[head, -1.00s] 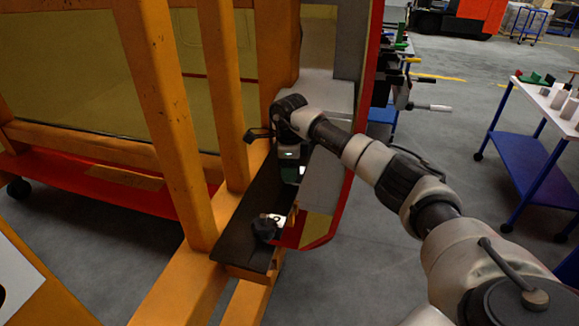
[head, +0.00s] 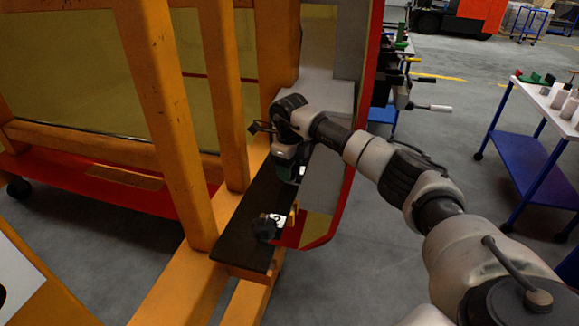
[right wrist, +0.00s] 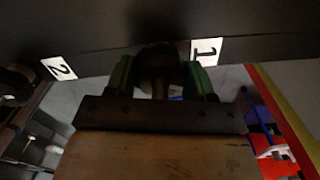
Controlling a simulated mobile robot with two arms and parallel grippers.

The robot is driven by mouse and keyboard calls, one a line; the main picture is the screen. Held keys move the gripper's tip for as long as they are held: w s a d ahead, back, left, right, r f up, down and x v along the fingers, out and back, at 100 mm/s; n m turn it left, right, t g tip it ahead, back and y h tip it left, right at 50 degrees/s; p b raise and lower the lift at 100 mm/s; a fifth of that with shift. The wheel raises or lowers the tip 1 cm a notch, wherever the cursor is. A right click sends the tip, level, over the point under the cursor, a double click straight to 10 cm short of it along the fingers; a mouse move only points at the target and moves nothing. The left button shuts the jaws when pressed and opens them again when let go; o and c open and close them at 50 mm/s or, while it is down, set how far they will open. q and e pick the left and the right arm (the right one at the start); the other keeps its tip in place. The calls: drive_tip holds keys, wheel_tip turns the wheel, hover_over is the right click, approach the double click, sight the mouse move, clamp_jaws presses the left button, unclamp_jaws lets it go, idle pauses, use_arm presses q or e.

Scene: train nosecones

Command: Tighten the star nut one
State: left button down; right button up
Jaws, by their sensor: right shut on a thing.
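Star nut one, a dark knob (right wrist: 158,66), sits beside the white label "1" (right wrist: 206,51) in the right wrist view. My right gripper (right wrist: 160,78) has its green fingers on both sides of this knob and is shut on it. In the head view my right gripper (head: 290,170) points down at the dark ledge, and its fingertips and the nut are hidden or too small to tell. A second black star nut (head: 267,229) stands nearer on the ledge beside a white label. My left gripper is not in view.
The dark ledge (head: 238,245) lies between orange frame posts (head: 170,110) and a grey nosecone part with a red edge (head: 352,150). A small yellow-orange piece (head: 292,214) stands by the second nut. A blue-legged cart (head: 520,160) stands at the right, with open floor before it.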

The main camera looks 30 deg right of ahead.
drive_tip(key=m, duration=0.4)
drive_tip(key=shift+m, duration=0.3)
drive_tip(key=m+p, duration=0.1)
drive_tip(key=m, duration=0.2)
drive_tip(key=shift+r+m, duration=0.1)
drive_tip(key=shift+m, duration=0.3)
drive_tip(key=m, duration=0.3)
drive_tip(key=shift+m+p, duration=0.3)
drive_tip(key=shift+p, duration=0.05)
drive_tip(key=m, duration=0.3)
drive_tip(key=shift+m+p, duration=0.3)
drive_tip(key=shift+p, duration=0.1)
drive_tip(key=m+p, duration=0.2)
drive_tip(key=m, duration=0.4)
drive_tip(key=shift+r, duration=0.1)
drive_tip(key=m+p, duration=0.1)
drive_tip(key=m, duration=0.2)
drive_tip(key=shift+m, duration=0.4)
drive_tip(key=shift+d+m+p, duration=0.1)
drive_tip(key=shift+m+p, duration=0.8)
drive_tip(key=shift+m, duration=0.8)
